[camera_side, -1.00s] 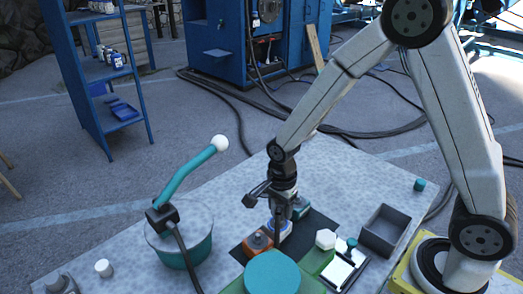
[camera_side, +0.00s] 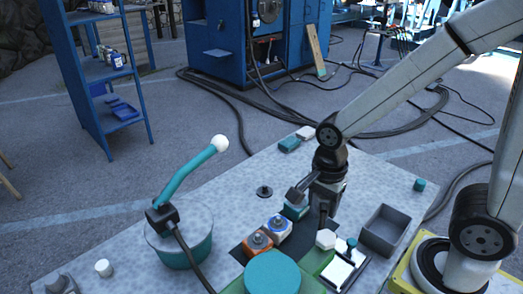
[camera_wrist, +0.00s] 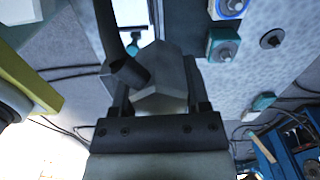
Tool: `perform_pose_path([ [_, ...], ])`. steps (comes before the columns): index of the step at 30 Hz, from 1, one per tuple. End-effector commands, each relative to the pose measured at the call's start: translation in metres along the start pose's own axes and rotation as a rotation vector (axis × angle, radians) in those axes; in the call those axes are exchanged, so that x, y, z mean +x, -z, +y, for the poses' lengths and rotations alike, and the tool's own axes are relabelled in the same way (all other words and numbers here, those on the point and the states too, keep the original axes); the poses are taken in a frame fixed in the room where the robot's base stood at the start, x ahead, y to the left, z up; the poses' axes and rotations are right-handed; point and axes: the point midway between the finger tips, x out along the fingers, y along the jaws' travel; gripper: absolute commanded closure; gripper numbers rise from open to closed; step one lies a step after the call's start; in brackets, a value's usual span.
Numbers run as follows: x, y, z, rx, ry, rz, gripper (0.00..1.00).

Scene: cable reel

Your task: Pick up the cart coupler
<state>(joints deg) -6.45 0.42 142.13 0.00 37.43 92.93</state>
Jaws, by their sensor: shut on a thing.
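My gripper (camera_side: 326,212) is above the work table, right of a row of small blocks. In the wrist view my gripper (camera_wrist: 156,88) is shut on a grey angular block (camera_wrist: 166,72), with a dark tube and stub at its left side. I cannot tell for sure that this block is the cart coupler. In the side view the held block is hidden by the fingers. An orange block (camera_side: 257,243), a blue-and-white block (camera_side: 278,227) and a teal block (camera_side: 293,209) stand in a row on a dark mat.
A grey open bin (camera_side: 385,231) is right of my gripper, and a white hexagonal piece (camera_side: 325,239) is just below it in the picture. A teal drum (camera_side: 186,248) with a bent arm stands left. A black disc (camera_side: 264,192) lies on bare table (camera_side: 225,200).

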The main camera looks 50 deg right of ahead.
Motion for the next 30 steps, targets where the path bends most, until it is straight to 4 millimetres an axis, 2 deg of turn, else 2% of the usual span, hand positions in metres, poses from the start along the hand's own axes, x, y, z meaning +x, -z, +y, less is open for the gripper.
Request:
perform_pose_path([
  [6,-0.008,0.0,0.017,0.0,0.002,0.0,1.0],
  [12,-0.012,0.0,0.025,0.0,0.001,0.0,1.0],
  [30,-0.012,0.001,0.028,0.0,0.0,0.0,1.0],
])
